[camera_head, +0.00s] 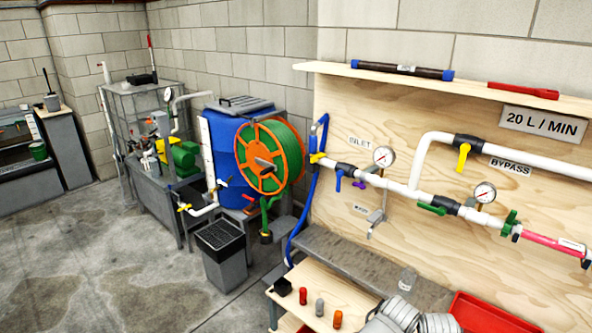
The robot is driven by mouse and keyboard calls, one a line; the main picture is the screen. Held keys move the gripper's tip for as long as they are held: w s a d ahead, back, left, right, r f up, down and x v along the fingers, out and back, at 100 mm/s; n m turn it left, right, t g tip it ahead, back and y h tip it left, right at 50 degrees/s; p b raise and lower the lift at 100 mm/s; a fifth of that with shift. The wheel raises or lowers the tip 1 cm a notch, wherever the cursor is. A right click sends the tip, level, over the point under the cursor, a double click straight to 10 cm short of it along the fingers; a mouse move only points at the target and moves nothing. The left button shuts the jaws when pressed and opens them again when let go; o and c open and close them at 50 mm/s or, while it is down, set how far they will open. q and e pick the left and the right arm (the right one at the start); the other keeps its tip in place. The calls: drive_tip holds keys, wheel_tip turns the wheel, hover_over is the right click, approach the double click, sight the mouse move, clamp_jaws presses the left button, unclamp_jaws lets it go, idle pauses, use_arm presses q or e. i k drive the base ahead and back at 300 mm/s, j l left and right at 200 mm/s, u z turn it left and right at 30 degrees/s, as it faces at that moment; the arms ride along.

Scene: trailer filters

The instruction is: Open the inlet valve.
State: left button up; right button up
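The INLET label (361,142) is on the plywood board at the left. Below it, a black valve body (346,169) sits in the white pipe, with a blue lever (339,181) pointing down, across the pipe. A yellow handle (317,158) is just left of it, where the blue hose (311,195) joins the pipe. I cannot tell for certain which of these two handles is the inlet valve's. A small purple handle (359,184) sits right of the blue lever.
A pressure gauge (384,156) stands above the pipe. Right are the bypass's yellow lever (463,157) and a green lever (432,209). Below are a grey bench (375,268), a wooden cart (325,283) and a red tray (487,314). Concrete floor (85,265) is clear at left.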

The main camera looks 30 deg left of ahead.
sight(339, 174)
drive_tip(key=i+j+u, duration=0.45)
drive_tip(key=i+u, duration=0.15)
drive_tip(key=i, duration=0.2)
